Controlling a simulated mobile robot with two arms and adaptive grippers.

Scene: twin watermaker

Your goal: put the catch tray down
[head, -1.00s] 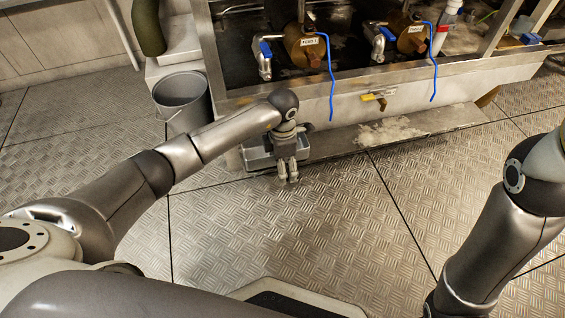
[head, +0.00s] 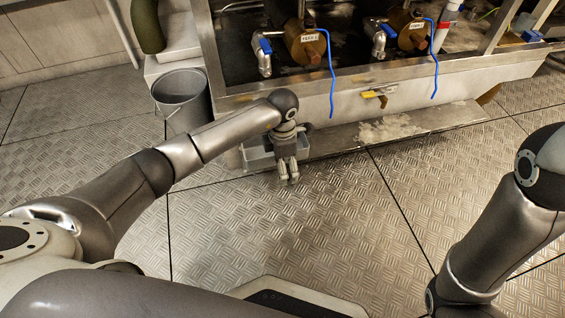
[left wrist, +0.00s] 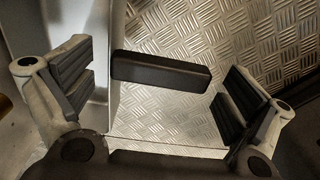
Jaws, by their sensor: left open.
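The catch tray (head: 258,161) is a shallow grey tray low at the foot of the machine frame, by the floor. My left gripper (head: 289,181) points down at its near right side and hides part of it. In the left wrist view, the tray's pale wall (left wrist: 118,25) runs along the left, and a black bar-shaped handle (left wrist: 160,73) sticks out from it. My left gripper (left wrist: 158,92) is open, one finger on each side of the handle, with gaps visible. Whether the tray's underside rests fully on the floor is hidden. My right gripper is out of view.
A grey bucket (head: 182,100) stands left of the tray. Above is the machine's frame with brass housings (head: 306,45), blue hoses (head: 331,75) and a yellow-handled valve (head: 376,94). A low ledge (head: 400,128) runs right. The patterned metal floor (head: 300,225) in front is clear.

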